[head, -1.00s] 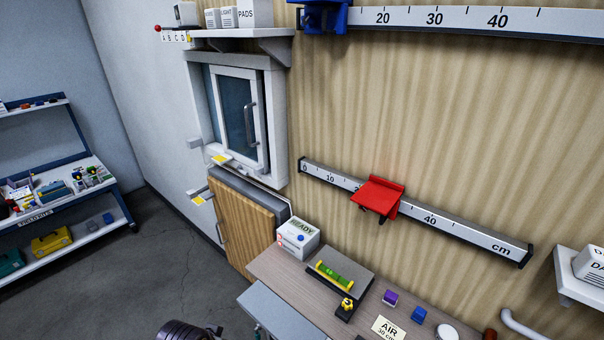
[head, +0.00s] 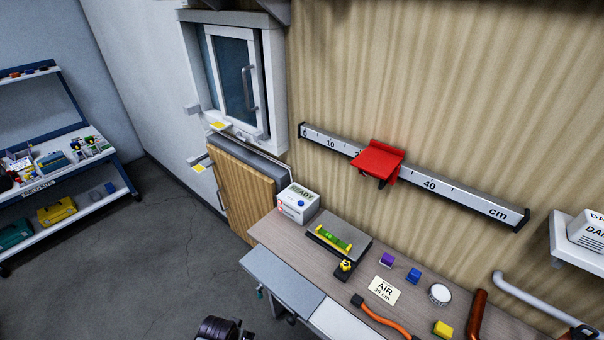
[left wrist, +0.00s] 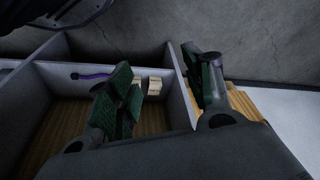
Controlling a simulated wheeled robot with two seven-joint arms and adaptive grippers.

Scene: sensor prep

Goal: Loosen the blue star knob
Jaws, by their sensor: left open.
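I cannot make out a blue star knob for certain in either view. A small blue round spot (head: 301,203) shows on the front of the white READY box, too small to tell what it is. A red carriage (head: 378,158) sits on the wall scale rail (head: 470,203), between the 10 and 40 marks. In the left wrist view my left gripper (left wrist: 163,88) is open, its dark green pads apart, with nothing visibly held. It is above a compartmented container (left wrist: 60,82). My right gripper is not in view.
The bench (head: 325,283) holds a green level (head: 329,238), purple block (head: 387,260), blue block (head: 413,276), AIR card (head: 384,290), orange hose (head: 385,318) and yellow block (head: 443,329). A shelf rack (head: 70,185) stands left. The floor (head: 160,270) between is clear.

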